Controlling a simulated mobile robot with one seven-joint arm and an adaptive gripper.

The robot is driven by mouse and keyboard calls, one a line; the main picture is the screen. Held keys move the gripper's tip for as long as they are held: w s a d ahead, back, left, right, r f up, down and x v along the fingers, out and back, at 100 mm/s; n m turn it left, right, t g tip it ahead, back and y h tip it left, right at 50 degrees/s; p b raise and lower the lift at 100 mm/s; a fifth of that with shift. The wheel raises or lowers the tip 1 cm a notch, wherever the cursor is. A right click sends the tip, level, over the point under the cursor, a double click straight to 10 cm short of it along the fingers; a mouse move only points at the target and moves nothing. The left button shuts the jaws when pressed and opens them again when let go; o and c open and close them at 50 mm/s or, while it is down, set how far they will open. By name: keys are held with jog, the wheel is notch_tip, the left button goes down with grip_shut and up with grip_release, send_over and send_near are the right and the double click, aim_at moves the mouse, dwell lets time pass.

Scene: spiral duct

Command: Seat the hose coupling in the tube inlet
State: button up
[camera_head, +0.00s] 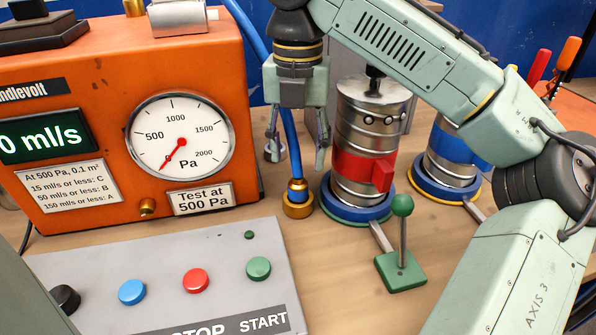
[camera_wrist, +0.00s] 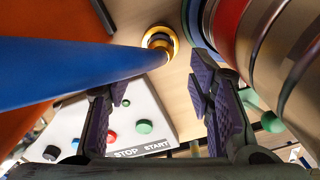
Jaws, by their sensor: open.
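The hose coupling (camera_head: 298,206) is a brass-coloured collar at the lower end of the blue hose (camera_head: 291,140), low by the tabletop between the orange tester and the spiral duct (camera_head: 352,135). The wrist view shows the coupling (camera_wrist: 160,41) ahead of the fingers, with the hose (camera_wrist: 75,73) coming in from the left. My gripper (camera_head: 297,145) points down above the coupling, open and empty; its fingers also show in the wrist view (camera_wrist: 155,98). The metal duct has a red band and stands upright in a blue ring. I cannot clearly identify the tube inlet.
The orange tester (camera_head: 95,125) stands left, its Pa dial needle near zero. A grey button panel (camera_head: 165,285) lies in front. A green-knobbed lever (camera_head: 402,240) stands before the duct. A second, blue-banded duct (camera_head: 452,150) is behind right. Bare table lies between panel and lever.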

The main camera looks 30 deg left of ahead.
aim_at(298, 177)
notch_tip(298, 177, up, 6)
jog(key=shift+f, duration=0.15)
jog(key=shift+s+f, duration=0.1)
dwell(0.5)
